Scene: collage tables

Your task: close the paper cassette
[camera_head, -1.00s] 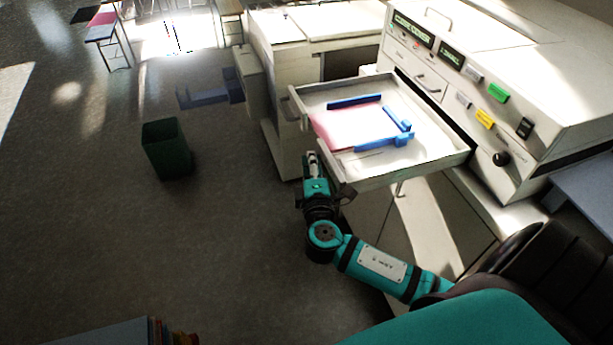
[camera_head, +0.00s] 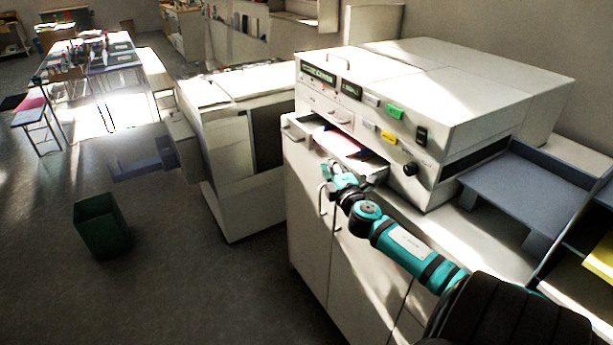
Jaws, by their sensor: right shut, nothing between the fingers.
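The paper cassette (camera_head: 372,169) is a pale drawer in the front of the white copy machine (camera_head: 455,110). It sticks out a short way, and a strip of pink and white paper (camera_head: 337,143) shows inside it. A pull handle (camera_head: 291,131) shows at its left end. My right gripper (camera_head: 333,170) is shut and empty, at the outer side of the cassette front. I cannot tell whether it touches the front. My left gripper is out of view.
A white cabinet (camera_head: 309,205) with door handles stands under the machine. Another white machine (camera_head: 230,150) stands to the left, and a green bin (camera_head: 101,226) is on the floor. A grey tray (camera_head: 525,190) lies to the right. The floor at the lower left is clear.

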